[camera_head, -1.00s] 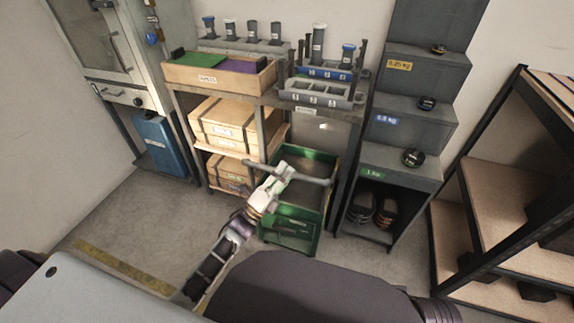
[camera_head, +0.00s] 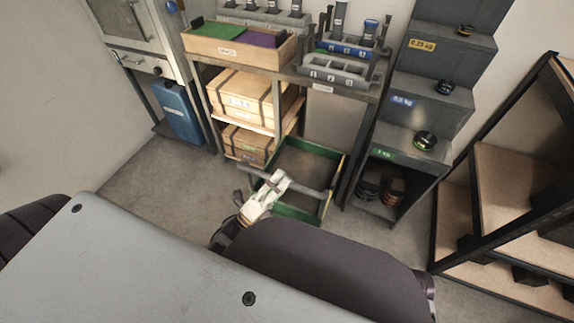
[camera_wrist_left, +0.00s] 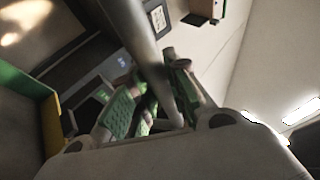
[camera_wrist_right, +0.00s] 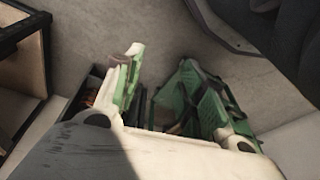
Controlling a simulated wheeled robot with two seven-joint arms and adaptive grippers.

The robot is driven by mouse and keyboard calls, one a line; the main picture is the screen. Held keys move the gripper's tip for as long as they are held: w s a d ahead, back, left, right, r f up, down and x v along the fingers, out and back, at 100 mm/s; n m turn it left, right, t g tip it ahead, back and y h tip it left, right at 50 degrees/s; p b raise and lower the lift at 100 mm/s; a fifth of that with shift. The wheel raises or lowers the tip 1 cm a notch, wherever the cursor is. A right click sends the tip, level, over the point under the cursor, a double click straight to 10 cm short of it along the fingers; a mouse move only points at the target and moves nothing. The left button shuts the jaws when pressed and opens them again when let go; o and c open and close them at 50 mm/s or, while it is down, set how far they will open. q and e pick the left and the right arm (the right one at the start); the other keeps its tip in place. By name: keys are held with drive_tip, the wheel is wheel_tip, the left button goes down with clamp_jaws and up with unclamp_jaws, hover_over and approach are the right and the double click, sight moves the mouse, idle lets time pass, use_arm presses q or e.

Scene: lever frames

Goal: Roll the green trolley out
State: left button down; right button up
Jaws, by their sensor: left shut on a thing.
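The green trolley (camera_head: 294,212) stands on the floor at the open bay of the bench, its open top facing up and its inside looking empty. Its front is partly hidden by my own body. A grey handle bar (camera_head: 312,193) runs across its near side. My left gripper (camera_head: 276,183) is shut on this bar. In the left wrist view the bar (camera_wrist_left: 147,45) passes between the fingers (camera_wrist_left: 155,100), and a green trolley wall (camera_wrist_left: 22,85) shows at the left. My right gripper (camera_wrist_right: 163,85) shows only in its wrist view, open, its fingers apart with nothing between them.
Wooden crates (camera_head: 245,95) fill the shelves left of the bay. The grey stepped stand (camera_head: 410,150) with weights is close on the trolley's right. A dark-framed rack (camera_head: 490,200) stands farther right. Bare floor (camera_head: 160,185) lies at the left, by the blue container (camera_head: 182,112).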

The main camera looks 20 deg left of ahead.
use_arm(q)
drive_tip(key=shift+s+a+f+p, duration=0.1)
drive_tip(key=shift+s+p, duration=0.5)
drive_tip(key=shift+s, duration=1.6)
use_arm(e)
drive_tip(key=shift+s+d+f, duration=0.15)
drive_tip(key=shift+f, duration=0.35)
drive_tip(key=shift+s+d+f, duration=0.1)
drive_tip(key=shift+f, duration=0.4)
use_arm(q)
drive_tip(key=c, duration=1.4)
unclamp_jaws()
drive_tip(key=shift+o, duration=0.2)
drive_tip(key=v, duration=1.2)
drive_tip(key=shift+s, duration=0.1)
use_arm(e)
drive_tip(key=shift+s+a, duration=0.1)
